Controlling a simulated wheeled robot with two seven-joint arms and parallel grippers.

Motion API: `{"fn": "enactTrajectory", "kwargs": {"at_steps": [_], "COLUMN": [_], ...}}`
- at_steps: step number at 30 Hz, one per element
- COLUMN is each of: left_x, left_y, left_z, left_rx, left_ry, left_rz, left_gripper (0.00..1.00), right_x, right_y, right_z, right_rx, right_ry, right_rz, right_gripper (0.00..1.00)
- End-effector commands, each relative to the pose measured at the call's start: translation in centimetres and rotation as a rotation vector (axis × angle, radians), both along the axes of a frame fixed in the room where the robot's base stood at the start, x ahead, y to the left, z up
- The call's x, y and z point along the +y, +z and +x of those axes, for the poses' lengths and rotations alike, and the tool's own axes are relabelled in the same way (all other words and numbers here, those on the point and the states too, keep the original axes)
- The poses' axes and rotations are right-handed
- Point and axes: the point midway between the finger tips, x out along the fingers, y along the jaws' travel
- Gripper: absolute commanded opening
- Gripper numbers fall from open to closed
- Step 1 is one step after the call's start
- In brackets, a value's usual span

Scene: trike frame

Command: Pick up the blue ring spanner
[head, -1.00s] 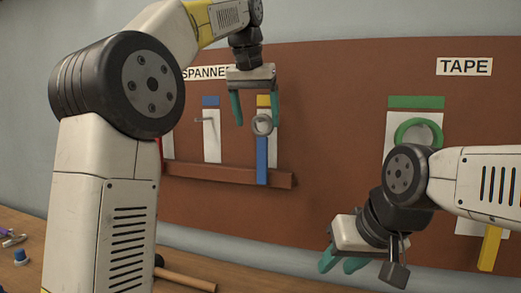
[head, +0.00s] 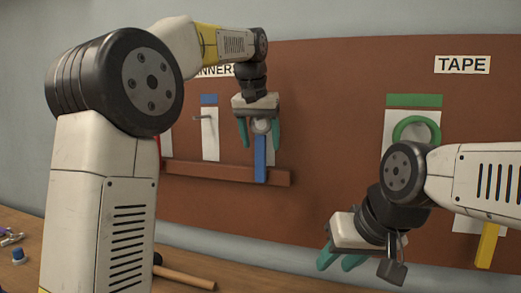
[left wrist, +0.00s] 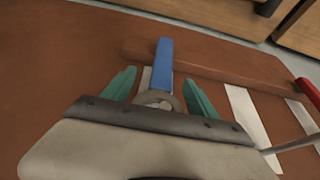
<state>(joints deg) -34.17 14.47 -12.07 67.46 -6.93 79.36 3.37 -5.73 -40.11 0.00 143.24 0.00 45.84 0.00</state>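The blue ring spanner (head: 260,158) hangs upright on the brown board, its blue handle down and its grey ring up. My left gripper (head: 259,143) is open in front of the board, with its teal fingers on either side of the spanner's ring end. In the left wrist view the blue handle (left wrist: 164,62) points away between the open fingers (left wrist: 160,88), and the ring is partly hidden by the gripper body. I cannot tell whether a finger touches it. My right gripper (head: 343,262) is low at the right, away from the spanner, with its teal fingers apart.
A blue-marked white panel (head: 210,140) with an empty-looking hook is left of the spanner. A green tape ring (head: 417,128) hangs at right. A hammer handle (head: 185,277) lies on the bench at lower left.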

Motion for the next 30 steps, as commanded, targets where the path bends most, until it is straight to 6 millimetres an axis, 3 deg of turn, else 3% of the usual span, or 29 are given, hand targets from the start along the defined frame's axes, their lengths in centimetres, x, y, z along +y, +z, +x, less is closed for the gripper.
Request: {"fn": "enactTrajectory", "kwargs": {"at_steps": [1,9,19,25,30], "left_x": [0.0,0.0,0.0,0.0,0.8], "left_y": [0.0,0.0,0.3,1.8,1.7], "left_z": [0.0,0.0,0.0,0.0,-2.7], "left_rx": [0.000,0.000,-0.001,-0.003,-0.001], "left_ry": [0.000,0.000,0.000,0.000,-0.001], "left_rz": [0.000,0.000,0.000,-0.001,-0.003], "left_gripper": [0.55,0.03,0.03,0.03,0.03], "right_x": [0.0,0.0,0.0,0.0,0.0], "right_y": [0.0,0.0,0.0,0.0,0.0], "right_z": [0.0,0.0,0.0,0.0,0.0], "right_rx": [0.000,0.000,0.000,0.000,0.000], "right_ry": [0.000,0.000,0.000,0.000,0.000], "right_rz": [0.000,0.000,0.000,0.000,0.000], "right_gripper": [0.36,0.36,0.36,0.36,0.36]}}
